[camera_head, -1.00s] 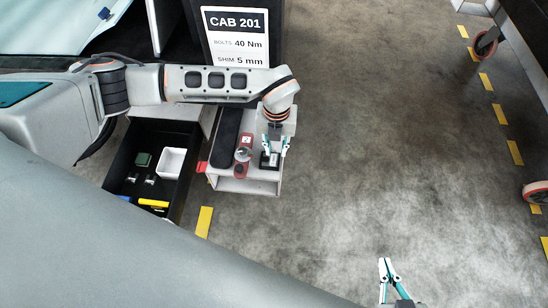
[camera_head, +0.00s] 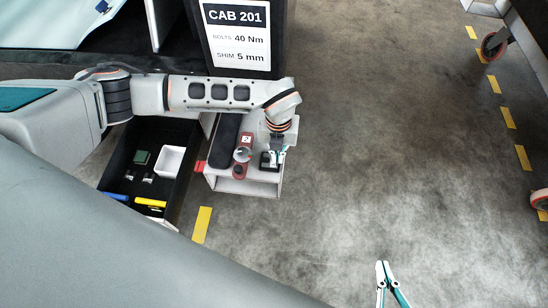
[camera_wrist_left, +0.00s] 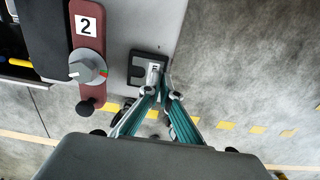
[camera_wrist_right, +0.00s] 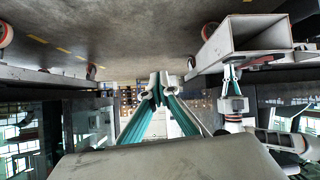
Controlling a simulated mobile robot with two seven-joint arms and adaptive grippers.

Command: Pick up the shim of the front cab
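The shim appears to be the small black square plate with a grey slot and a white lettered tag (camera_wrist_left: 148,66); it lies at the front right corner of the small grey trolley top, also seen in the head view (camera_head: 266,161). My left gripper (camera_wrist_left: 163,83) is over the plate's right side, beside the tag. Its fingers are nearly together with a thin part between them; the exact contact is partly hidden by the fingers. My right gripper (camera_head: 381,264) is far off over the bare floor, fingertips together and empty, also in its wrist view (camera_wrist_right: 159,86).
A red holder marked 2 with a round knob (camera_wrist_left: 87,66) stands left of the plate, beside a long black pad (camera_head: 226,138). A black bin (camera_head: 119,168) with a white box and small parts is further left. A CAB 201 sign (camera_head: 238,35) stands behind.

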